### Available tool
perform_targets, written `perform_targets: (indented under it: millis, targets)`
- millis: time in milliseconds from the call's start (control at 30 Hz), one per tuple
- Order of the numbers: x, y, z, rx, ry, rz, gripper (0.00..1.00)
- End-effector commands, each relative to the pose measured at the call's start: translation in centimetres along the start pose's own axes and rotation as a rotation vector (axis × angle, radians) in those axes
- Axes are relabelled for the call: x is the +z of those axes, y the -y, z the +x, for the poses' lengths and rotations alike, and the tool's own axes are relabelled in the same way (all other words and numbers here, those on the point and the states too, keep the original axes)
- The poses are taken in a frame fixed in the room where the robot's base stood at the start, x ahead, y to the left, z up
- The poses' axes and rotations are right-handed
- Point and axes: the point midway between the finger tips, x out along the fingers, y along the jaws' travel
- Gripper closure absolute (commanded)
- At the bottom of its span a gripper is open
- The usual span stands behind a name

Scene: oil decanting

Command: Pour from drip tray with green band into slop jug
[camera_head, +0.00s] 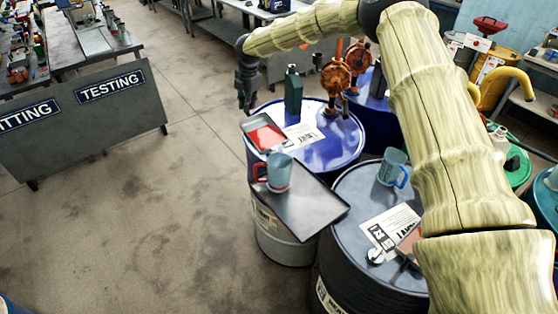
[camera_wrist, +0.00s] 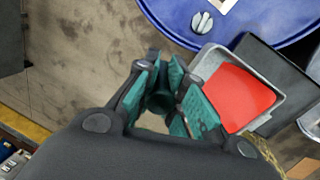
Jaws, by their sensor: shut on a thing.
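A shallow grey drip tray holding red liquid (camera_head: 265,133) shows at the left rim of the blue drum; it also shows in the wrist view (camera_wrist: 237,95). I cannot make out its green band. My gripper (camera_head: 245,102) is at the tray's left corner; in the wrist view its teal-padded fingers (camera_wrist: 168,100) are shut on a dark part beside the tray, mostly hidden. The tray looks about level. A blue-grey jug with a red handle (camera_head: 279,172) stands upright on a dark flat tray (camera_head: 307,212). A pale blue jug with a blue handle (camera_head: 393,168) stands on the grey drum. I cannot tell which is the slop jug.
The blue drum (camera_head: 335,150) carries a dark green bottle (camera_head: 293,90) and orange-brown pumps (camera_head: 338,77). The grey drum (camera_head: 350,210) has a label and small items on top. Floor left of the drums is clear, up to a workbench panel (camera_head: 85,125).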

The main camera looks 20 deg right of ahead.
Motion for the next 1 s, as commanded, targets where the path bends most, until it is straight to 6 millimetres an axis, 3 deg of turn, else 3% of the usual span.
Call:
perform_targets:
  millis: [500, 1000]
  targets:
    - [-0.1, 0.7, -2.3, 0.104, 0.025, 0.000, 1.00]
    - [-0.2, 0.7, -2.5, 0.119, 0.028, -0.001, 1.00]
